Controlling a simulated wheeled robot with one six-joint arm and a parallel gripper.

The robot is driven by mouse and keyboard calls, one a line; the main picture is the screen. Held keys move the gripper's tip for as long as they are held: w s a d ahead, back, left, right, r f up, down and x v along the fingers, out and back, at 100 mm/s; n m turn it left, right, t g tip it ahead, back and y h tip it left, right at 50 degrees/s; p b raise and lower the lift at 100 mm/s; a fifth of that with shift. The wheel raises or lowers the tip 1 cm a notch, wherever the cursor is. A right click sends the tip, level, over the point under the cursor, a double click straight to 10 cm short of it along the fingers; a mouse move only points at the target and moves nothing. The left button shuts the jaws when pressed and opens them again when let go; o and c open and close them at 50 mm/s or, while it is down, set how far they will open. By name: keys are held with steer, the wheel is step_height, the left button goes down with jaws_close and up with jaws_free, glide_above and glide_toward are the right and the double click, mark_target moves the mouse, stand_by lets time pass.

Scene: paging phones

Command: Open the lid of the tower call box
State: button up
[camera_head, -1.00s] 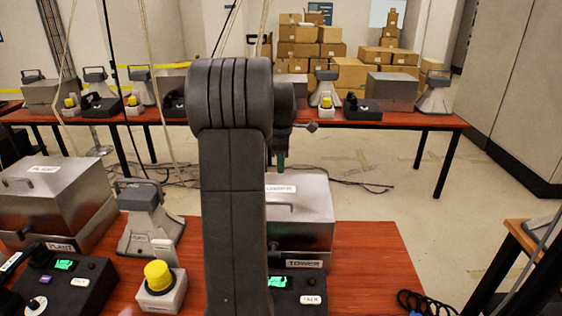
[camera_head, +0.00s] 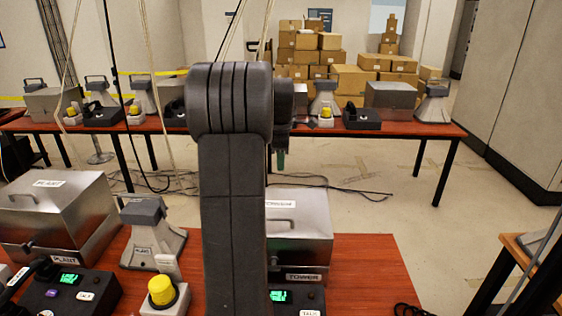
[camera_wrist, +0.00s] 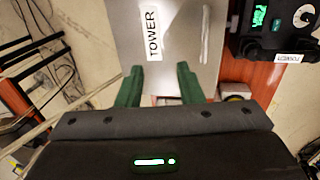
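The tower call box (camera_head: 318,245) is a metal box on the near red-brown table, partly hidden behind my arm in the head view. Its lid (camera_head: 312,205) looks shut, with a thin handle and a label on top. In the wrist view the lid (camera_wrist: 185,62) lies beyond my fingers, with its TOWER label (camera_wrist: 152,28) and the handle (camera_wrist: 205,32) to the right. My gripper (camera_wrist: 161,86) is open, with two green fingers apart and nothing between them. In the head view one green fingertip (camera_head: 281,158) shows above the box's far side; whether it touches is unclear.
The tower phone (camera_wrist: 268,30) with a green screen lies beside the box. Left on the near table are the plant call box (camera_head: 40,225), a grey horn (camera_head: 150,235) and a yellow button (camera_head: 161,290). A far table (camera_head: 400,127) holds similar gear. Floor lies between the tables.

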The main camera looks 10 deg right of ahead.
steer(key=shift+w+r, duration=0.1)
steer(key=shift+r, duration=2.3)
steer(key=shift+a, duration=0.1)
